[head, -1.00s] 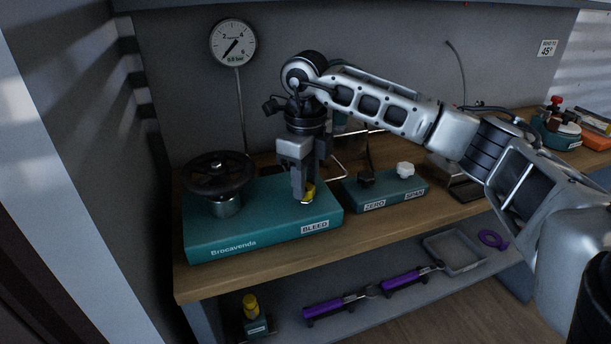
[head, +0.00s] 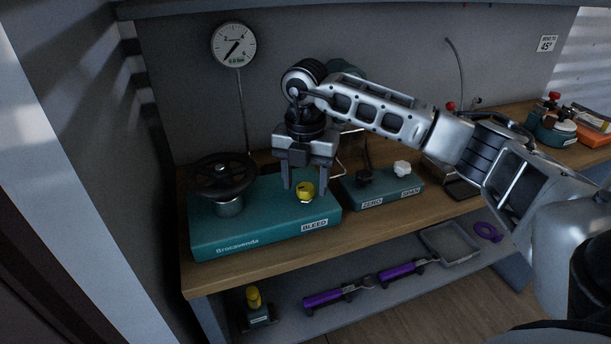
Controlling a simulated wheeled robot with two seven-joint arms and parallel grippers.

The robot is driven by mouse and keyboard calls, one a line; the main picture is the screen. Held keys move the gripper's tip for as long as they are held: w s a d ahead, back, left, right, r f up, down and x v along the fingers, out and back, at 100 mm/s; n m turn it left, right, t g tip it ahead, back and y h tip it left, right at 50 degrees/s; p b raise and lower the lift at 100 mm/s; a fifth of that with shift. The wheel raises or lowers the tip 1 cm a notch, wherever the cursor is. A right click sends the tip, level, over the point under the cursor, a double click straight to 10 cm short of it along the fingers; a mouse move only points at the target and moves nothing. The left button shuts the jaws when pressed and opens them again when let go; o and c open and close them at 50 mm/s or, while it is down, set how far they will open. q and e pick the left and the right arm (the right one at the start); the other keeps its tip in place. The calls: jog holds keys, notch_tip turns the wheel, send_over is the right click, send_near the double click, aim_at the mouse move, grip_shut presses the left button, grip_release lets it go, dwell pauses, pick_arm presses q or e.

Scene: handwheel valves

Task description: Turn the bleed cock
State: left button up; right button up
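The yellow bleed cock (head: 305,191) sits on top of the teal block (head: 262,240), just behind its BLEED label (head: 314,224). My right gripper (head: 306,188) points down over the cock with its fingers spread apart. One finger shows to the left of the yellow knob and one to the right, with visible gaps. Whether the knob lies fully between the fingertips or slightly in front is hard to tell. A round pressure gauge (head: 233,44) hangs on the wall above; its small readout is too blurred to read surely. My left gripper is not in view.
A black handwheel (head: 223,174) stands on the block's left end. A smaller teal block with the ZERO knob (head: 364,176) and white SPAN knob (head: 402,168) is close on the right. The lower shelf holds purple-handled tools (head: 323,297), a grey tray (head: 450,243) and a yellow-topped part (head: 254,298).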

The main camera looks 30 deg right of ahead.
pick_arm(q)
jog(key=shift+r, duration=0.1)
pick_arm(e)
jog(key=shift+r, duration=0.1)
notch_tip(320, 180, up, 3)
jog(key=shift+r+p, duration=0.1)
jog(key=shift+p, duration=1)
jog(key=shift+r, duration=1.35)
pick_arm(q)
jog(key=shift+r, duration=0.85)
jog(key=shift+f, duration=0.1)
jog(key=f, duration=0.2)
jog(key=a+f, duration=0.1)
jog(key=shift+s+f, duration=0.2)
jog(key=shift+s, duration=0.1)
pick_arm(e)
notch_tip(320, 180, up, 16)
jog(key=shift+f, duration=0.1)
